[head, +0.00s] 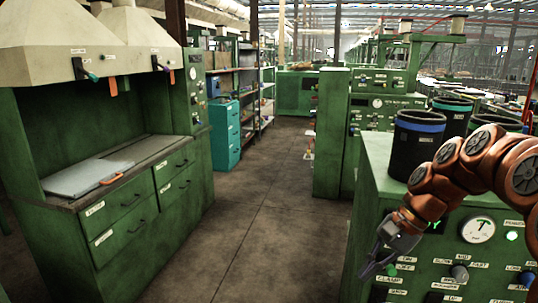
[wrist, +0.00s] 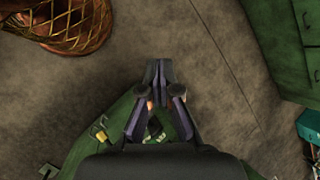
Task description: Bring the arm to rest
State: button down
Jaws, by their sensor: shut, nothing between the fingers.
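My gripper (head: 370,270) hangs at the end of my orange-brown arm (head: 470,172) at the right of the head view. It points down in front of the green machine's control panel (head: 446,262). In the wrist view the two fingertips of my gripper (wrist: 158,70) meet, with nothing between them. The gap to the panel is hard to judge. The arm is bent beside and partly in front of a black sleeve-like cylinder with a blue band (head: 416,140) on the machine top.
More black cylinders (head: 452,112) stand behind it. A wicker basket (wrist: 62,22) is on the floor at upper left in the wrist view. A green workbench (head: 120,215) and teal drawer cabinet (head: 224,135) line the left side. The concrete aisle (head: 262,215) between is clear.

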jog(key=s+a+f+n+g+h, duration=0.1)
jog(key=s+a+n+h, duration=0.15)
jog(key=s, duration=0.45)
jog(key=s+a+f+n+h, duration=0.1)
jog(key=s+a+f+n, duration=0.15)
jog(key=s, duration=0.45)
jog(key=s+d+f+n+h, duration=0.1)
jog(key=s+f+n, duration=0.1)
jog(key=s, duration=0.4)
jog(key=s+d+f+n+h, duration=0.1)
jog(key=s+f+n, duration=0.1)
jog(key=s, duration=0.4)
jog(key=shift+s+d+f+n+h+p, duration=0.2)
jog(key=shift+s+f+n+h+p, duration=0.05)
jog(key=shift+f+n+h+p, duration=0.1)
